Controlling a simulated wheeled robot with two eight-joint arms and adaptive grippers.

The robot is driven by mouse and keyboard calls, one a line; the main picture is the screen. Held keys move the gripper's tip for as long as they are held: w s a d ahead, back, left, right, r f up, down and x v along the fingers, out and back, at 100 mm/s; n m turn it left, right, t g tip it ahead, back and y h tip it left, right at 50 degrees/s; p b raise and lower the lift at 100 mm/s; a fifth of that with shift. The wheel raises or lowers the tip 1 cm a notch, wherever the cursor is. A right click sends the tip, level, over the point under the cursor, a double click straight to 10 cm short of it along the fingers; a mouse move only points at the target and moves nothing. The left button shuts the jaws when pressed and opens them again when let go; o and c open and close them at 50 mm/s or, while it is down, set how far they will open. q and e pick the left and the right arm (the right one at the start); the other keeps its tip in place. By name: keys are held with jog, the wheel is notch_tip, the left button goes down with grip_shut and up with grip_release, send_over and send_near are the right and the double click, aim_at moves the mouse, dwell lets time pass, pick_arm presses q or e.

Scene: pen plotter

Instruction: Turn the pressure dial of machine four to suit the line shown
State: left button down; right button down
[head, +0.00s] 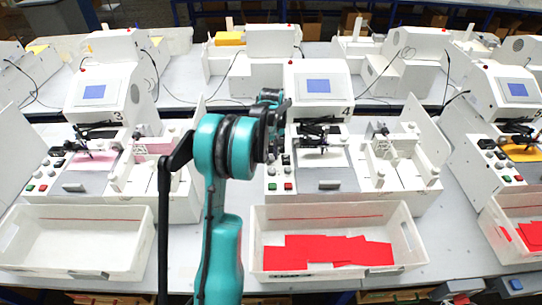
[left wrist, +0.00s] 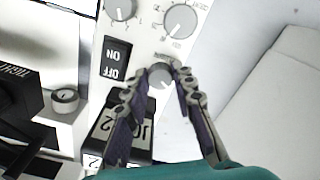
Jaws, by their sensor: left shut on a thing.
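Machine four (head: 330,78), a white plotter with a blue screen and a "4" on its front, stands in the middle of the head view. My left arm reaches up in front of its left side, with the left gripper (head: 272,98) partly hidden by the wrist. In the left wrist view my left gripper (left wrist: 160,70) has its fingertips closed around a small grey dial (left wrist: 160,78), the lowest on a white panel. Two larger grey dials with scales (left wrist: 180,20) sit above it. Labels are too small to read surely. My right gripper is not in view.
A black ON/OFF switch (left wrist: 115,60) lies left of the held dial, close to a finger. A white bin with red sheets (head: 335,217) stands before machine four. An empty bin (head: 75,215) is at left. Similar machines stand on both sides.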

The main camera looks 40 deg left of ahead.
aim_at(271, 157)
pick_arm(q)
jog(key=shift+n, duration=0.6)
jog(key=c, duration=1.5)
grip_release()
jog(key=shift+c, duration=0.2)
notch_tip(271, 157, up, 12)
